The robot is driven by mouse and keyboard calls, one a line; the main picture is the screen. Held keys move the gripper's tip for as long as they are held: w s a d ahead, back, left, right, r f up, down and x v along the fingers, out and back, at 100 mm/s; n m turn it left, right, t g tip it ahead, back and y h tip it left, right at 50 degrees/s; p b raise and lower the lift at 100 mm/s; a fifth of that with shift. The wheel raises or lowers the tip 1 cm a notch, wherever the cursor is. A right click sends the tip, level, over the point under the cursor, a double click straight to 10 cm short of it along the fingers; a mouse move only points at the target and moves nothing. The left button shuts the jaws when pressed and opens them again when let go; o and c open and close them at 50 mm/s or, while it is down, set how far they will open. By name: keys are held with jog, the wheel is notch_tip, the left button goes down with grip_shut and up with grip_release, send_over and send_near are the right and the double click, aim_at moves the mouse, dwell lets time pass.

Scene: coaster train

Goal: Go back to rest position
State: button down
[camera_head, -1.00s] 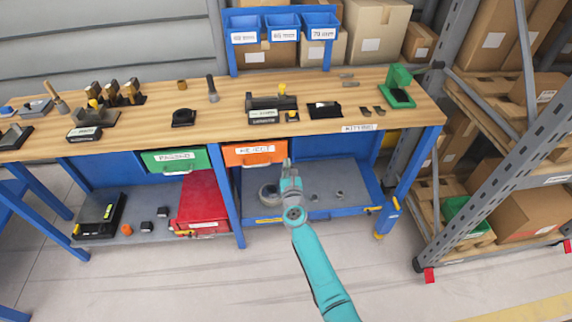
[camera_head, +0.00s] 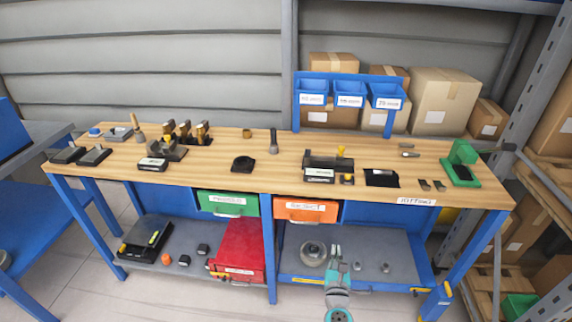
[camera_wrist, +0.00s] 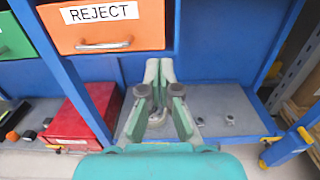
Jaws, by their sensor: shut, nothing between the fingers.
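My gripper (camera_head: 336,262) shows at the lower middle of the head view, in front of the right half of the workbench's lower shelf. In the wrist view my gripper (camera_wrist: 159,70) points toward the bench front, below and right of the orange REJECT drawer (camera_wrist: 104,24). Its fingers are shut and hold nothing. My gripper touches no object that I can see. The wooden bench top (camera_head: 220,160) is above and behind it.
A round grey metal part (camera_head: 313,253) and small pieces lie on the lower shelf (camera_head: 395,245) near my gripper. A red box (camera_head: 238,250) is left. The green drawer (camera_head: 228,204) and orange drawer (camera_head: 306,210) are shut. Shelving stands at right. Floor in front looks clear.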

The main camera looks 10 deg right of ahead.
jog(key=s+a+n+y, duration=0.1)
jog(key=s+a+n, duration=0.1)
jog(key=s+n, duration=1.05)
jog(key=s+a+n+y, duration=0.2)
jog(key=s+n, duration=0.5)
jog(key=s, duration=1)
jog(key=s+a+r+n+y, duration=0.1)
jog(key=s+r+n, duration=0.3)
jog(key=s+n, duration=0.2)
jog(key=s+a+r+n+g, duration=0.1)
jog(key=s+a+r+n, duration=0.1)
jog(key=s+r+n, duration=0.2)
jog(key=s+a+r+n+g+y, duration=0.1)
jog(key=s+r+n, duration=0.3)
jog(key=s+n, duration=0.6)
jog(key=shift+s+a+y, duration=0.15)
jog(key=shift+s+y, duration=0.15)
jog(key=shift+s, duration=0.05)
